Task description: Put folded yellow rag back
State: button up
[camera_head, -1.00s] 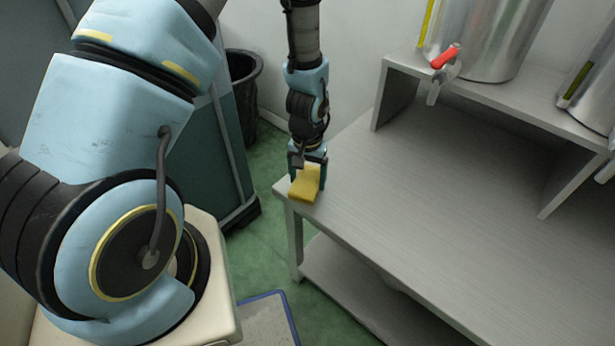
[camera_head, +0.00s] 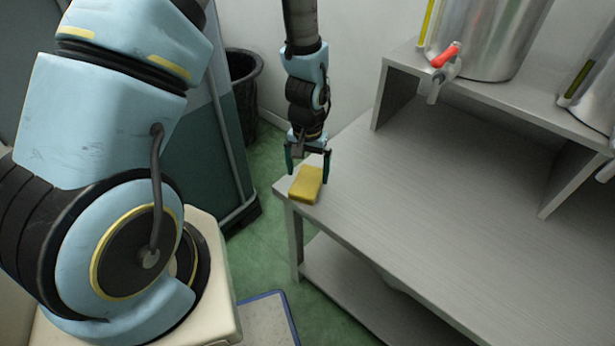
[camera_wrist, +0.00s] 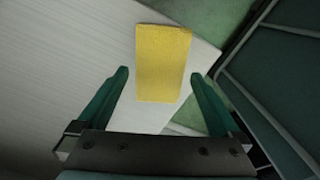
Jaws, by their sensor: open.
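The folded yellow rag (camera_head: 306,185) lies flat on the near left corner of the grey table (camera_head: 400,220). My gripper (camera_head: 308,168) is open just above and behind the rag, with its fingers pointing down and apart from it. In the wrist view the rag (camera_wrist: 163,62) shows whole, beyond and between the two green fingertips of my gripper (camera_wrist: 158,78). Nothing is held between the fingers.
A raised shelf (camera_head: 470,110) on the table carries a steel tank (camera_head: 490,40) with a red-handled tap (camera_head: 446,57). A black bin (camera_head: 243,95) stands on the green floor behind the table's left end. The table top right of the rag is clear.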

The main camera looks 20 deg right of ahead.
aim_at(307, 180)
notch_tip(307, 180, up, 9)
jog(key=shift+r+b, duration=0.2)
jog(key=shift+b, duration=0.1)
jog(key=a+r+n, duration=0.3)
jog(key=a+r, duration=0.3)
jog(key=a, duration=0.6)
jog(key=w+a+r+n+t, duration=0.1)
jog(key=a+r+n, duration=0.2)
jog(key=a, duration=1)
notch_tip(307, 180, up, 3)
jog(key=shift+w+r+t, duration=0.15)
jog(key=shift+w+t, duration=0.05)
jog(key=shift+t, duration=0.1)
jog(key=shift+a+r, duration=0.1)
